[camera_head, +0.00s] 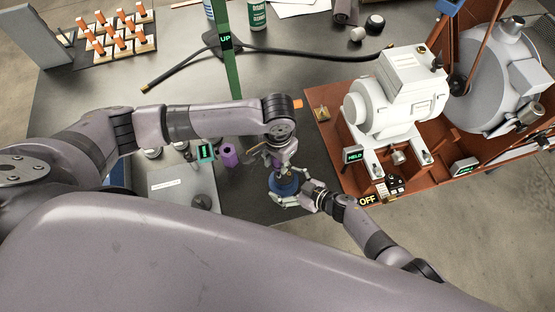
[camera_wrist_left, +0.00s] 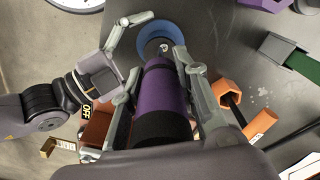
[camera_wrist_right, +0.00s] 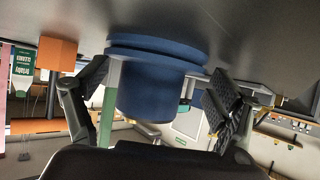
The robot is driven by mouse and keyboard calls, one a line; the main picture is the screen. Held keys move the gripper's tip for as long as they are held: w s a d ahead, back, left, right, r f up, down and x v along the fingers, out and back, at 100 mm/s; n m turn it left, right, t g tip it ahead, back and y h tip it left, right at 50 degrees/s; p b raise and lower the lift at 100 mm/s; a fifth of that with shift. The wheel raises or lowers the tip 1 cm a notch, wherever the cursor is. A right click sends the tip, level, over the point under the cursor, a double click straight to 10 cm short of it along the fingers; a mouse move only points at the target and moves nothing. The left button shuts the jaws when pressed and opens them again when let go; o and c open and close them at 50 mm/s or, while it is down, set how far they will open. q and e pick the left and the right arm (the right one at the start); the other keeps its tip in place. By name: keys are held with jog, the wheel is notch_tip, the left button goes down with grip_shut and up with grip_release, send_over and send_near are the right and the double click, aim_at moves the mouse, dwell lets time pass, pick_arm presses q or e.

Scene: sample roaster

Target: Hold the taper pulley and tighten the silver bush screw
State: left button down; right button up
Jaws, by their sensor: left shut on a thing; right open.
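The blue pulley (camera_head: 284,187) is on the grey table near its right edge; it also shows in the left wrist view (camera_wrist_left: 174,32) and right wrist view (camera_wrist_right: 155,88). My left gripper (camera_head: 280,158) is shut on a purple and black cylindrical tool (camera_wrist_left: 166,88), held above the pulley with its far end toward the pulley's centre. Whether the tip touches a screw cannot be told; the silver bush screw is hidden or too small to make out. My right gripper (camera_wrist_right: 155,100) is open, with its fingers on either side of the pulley. Finger contact is unclear.
A white motor (camera_head: 395,92) stands on a red-brown base (camera_head: 330,130) to the right, with lit signs and a box marked OFF (camera_head: 367,201). A purple part (camera_head: 229,154) and grey plate (camera_head: 183,183) lie left. A green UP post (camera_head: 232,70) stands behind.

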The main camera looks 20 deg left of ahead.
jog(key=shift+r+p, duration=0.3)
jog(key=shift+r, duration=0.05)
dwell(0.4)
jog(key=shift+c, duration=0.2)
jog(key=c, duration=1.3)
jog(key=shift+c, duration=0.2)
